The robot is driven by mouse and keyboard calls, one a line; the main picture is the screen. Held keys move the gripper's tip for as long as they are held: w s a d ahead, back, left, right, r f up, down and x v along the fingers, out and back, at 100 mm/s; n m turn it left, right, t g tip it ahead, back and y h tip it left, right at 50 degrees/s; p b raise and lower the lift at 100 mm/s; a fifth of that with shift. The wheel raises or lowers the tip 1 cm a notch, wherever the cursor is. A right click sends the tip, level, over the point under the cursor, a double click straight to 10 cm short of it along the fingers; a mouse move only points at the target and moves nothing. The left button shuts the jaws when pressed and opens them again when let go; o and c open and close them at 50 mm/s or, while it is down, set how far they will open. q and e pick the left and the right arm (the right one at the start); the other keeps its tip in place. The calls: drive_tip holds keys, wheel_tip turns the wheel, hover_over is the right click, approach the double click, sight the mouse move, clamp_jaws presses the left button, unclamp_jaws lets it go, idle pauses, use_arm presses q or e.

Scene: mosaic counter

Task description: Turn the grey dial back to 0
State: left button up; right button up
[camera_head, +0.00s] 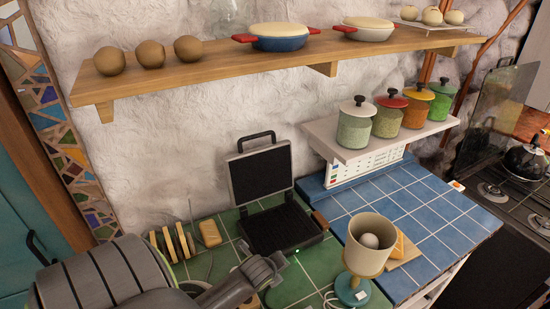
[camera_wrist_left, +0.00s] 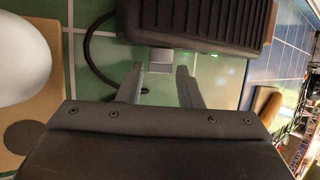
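The black sandwich press (camera_head: 270,222) stands with its lid raised on the green tiles. In the left wrist view the front of the press (camera_wrist_left: 200,22) fills the top, with a small green light (camera_wrist_left: 214,55). A small grey block, which looks like the grey dial (camera_wrist_left: 160,61), sticks out from that front; I cannot read any marking on it. My left gripper (camera_wrist_left: 160,71) is open, its fingertips just short of the dial and one to each side of it. In the head view my left gripper (camera_head: 272,265) is at the press's front edge, and the dial is hidden there. My right gripper is not in view.
A lamp (camera_head: 367,246) stands right of the left gripper, near the blue tiles (camera_head: 425,215). Bread slices (camera_head: 173,243) stand at the left of the press. A cable (camera_wrist_left: 91,50) curves beside the left finger. A shelf (camera_head: 270,62) hangs above.

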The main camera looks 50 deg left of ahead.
use_arm(q)
drive_tip(key=shift+w+f, duration=0.1)
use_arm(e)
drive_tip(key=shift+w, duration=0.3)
use_arm(q)
clamp_jaws()
drive_tip(key=shift+a+f+t+b, duration=0.1)
drive_tip(key=shift+f+t+b, duration=0.05)
drive_tip(key=shift+t+b, duration=0.25)
drive_tip(key=shift+s, duration=0.2)
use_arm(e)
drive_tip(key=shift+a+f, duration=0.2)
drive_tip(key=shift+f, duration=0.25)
use_arm(q)
drive_tip(key=c, duration=0.7)
unclamp_jaws()
drive_tip(key=shift+t, duration=0.3)
drive_tip(key=c, duration=0.7)
unclamp_jaws()
